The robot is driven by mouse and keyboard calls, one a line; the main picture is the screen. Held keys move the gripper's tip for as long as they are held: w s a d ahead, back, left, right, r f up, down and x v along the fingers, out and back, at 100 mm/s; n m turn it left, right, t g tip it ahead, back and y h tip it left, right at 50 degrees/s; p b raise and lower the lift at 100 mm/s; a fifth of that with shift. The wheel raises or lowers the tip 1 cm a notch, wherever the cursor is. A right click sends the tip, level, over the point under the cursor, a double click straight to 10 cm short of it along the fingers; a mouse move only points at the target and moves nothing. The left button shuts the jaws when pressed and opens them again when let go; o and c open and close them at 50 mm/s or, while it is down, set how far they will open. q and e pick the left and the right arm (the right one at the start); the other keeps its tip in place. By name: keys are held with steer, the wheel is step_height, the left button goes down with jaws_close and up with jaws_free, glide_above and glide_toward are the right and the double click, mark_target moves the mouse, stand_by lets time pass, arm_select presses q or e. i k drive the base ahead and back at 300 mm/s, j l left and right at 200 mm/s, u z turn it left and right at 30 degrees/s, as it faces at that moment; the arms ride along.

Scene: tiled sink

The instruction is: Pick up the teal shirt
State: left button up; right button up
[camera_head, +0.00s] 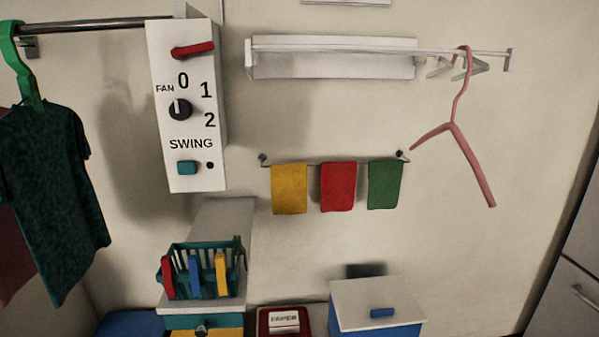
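The teal shirt (52,195) is dark teal and mottled. It hangs at the left of the head view on a green hanger (24,70), which is hooked over a metal rail (95,25). A dark red cloth (14,255) hangs partly behind the shirt and is cut off by the left edge. Neither of my grippers shows in this view.
A white control box (185,105) with a red lever stands right of the shirt. A teal basket (205,270) with clothespins sits on a stand below. A pink hanger (463,130) hangs at the right. Yellow, red and green cloths hang on a wall bar (330,163).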

mark_target(45, 148)
steer(key=u, duration=1.55)
